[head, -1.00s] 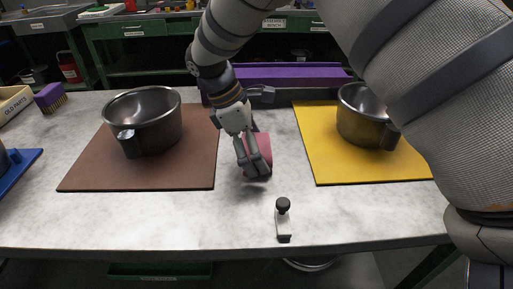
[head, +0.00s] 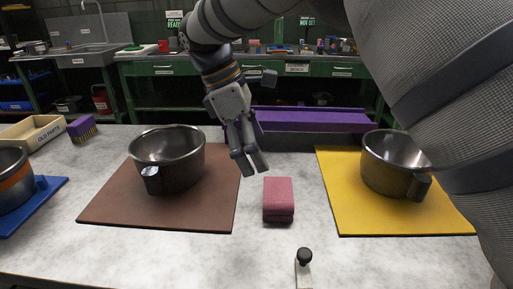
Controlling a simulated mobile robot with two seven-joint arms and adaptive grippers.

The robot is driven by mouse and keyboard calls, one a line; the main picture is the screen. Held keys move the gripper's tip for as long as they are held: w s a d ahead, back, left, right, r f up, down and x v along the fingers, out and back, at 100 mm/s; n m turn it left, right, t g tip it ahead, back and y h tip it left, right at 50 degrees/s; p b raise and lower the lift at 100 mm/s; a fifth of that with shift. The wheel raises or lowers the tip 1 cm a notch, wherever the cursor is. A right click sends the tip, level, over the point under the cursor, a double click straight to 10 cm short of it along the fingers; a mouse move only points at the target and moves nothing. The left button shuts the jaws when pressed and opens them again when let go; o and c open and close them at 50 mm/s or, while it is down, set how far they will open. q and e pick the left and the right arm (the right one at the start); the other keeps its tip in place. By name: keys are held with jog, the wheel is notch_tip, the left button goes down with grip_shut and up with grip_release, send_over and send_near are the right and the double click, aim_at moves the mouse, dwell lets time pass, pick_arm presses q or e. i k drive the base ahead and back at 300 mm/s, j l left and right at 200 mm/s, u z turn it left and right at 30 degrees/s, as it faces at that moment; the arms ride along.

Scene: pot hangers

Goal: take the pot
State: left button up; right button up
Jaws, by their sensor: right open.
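A dark metal pot (head: 172,165) with a handle at its lower left stands on the brown mat (head: 110,212) at the left. A second dark pot (head: 392,170) with a handle at its lower right stands on the yellow mat (head: 345,205) at the right. Part of another pot (head: 12,180) with an orange-brown band shows at the left edge, on a blue mat (head: 38,205). My right gripper (head: 249,165) is open and empty. It hangs above the table, between the brown-mat pot and a pink block (head: 278,200). My left gripper is not in view.
A long purple-topped box (head: 315,122) lies behind the mats. A small black-knobbed object (head: 304,262) stands in front. Bare table lies around the pink block.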

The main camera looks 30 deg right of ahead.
aim_at(169, 162)
jog(key=k+j, duration=0.65)
jog(key=k, duration=0.25)
